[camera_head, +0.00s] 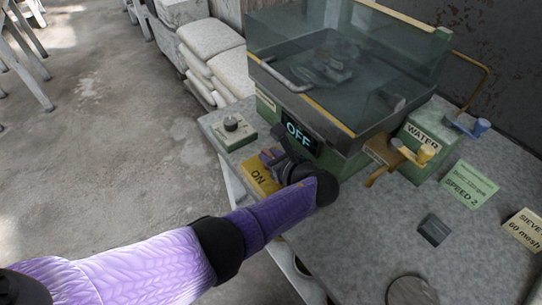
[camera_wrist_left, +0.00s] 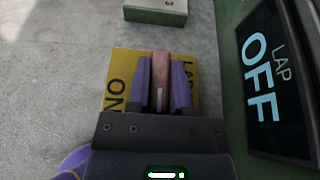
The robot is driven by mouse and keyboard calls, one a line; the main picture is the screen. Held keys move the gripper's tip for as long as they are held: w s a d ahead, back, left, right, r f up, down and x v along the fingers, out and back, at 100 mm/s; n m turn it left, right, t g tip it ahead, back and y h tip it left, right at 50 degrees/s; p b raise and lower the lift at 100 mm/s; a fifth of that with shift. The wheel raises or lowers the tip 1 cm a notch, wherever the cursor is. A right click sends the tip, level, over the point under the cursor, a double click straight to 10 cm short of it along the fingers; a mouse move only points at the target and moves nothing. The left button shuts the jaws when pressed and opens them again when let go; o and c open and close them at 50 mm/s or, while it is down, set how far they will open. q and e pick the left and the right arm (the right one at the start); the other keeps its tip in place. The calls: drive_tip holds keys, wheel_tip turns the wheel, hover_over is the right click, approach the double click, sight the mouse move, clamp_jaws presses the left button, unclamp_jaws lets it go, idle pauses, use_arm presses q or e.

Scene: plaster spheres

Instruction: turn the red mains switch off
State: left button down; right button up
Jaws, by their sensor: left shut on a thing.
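The red mains switch shows as a reddish-brown lever (camera_wrist_left: 161,68) standing between the two purple fingers of my left gripper (camera_wrist_left: 162,85) in the left wrist view. The fingers are shut on it. It rises over a yellow plate (camera_wrist_left: 117,78) marked ON at its left, with partly covered lettering at its right. In the head view my left gripper (camera_head: 271,158) is over the yellow plate (camera_head: 258,177) at the bench's front edge and hides the lever. A dark display (camera_wrist_left: 268,85) beside it reads LAP OFF. My right gripper is not in view.
A small green box with a knob (camera_head: 234,128) stands left of the plate. The glass-walled lapping machine (camera_head: 330,75) rises behind. A brown lever (camera_head: 381,160) and a green WATER box (camera_head: 422,140) are to the right. A dark block (camera_head: 433,230) lies on the bench.

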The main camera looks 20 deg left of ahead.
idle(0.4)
use_arm(q)
drive_tip(key=c, duration=0.5)
unclamp_jaws()
drive_tip(key=p+v, duration=0.3)
drive_tip(key=v, duration=0.7)
drive_tip(key=shift+w, duration=0.1)
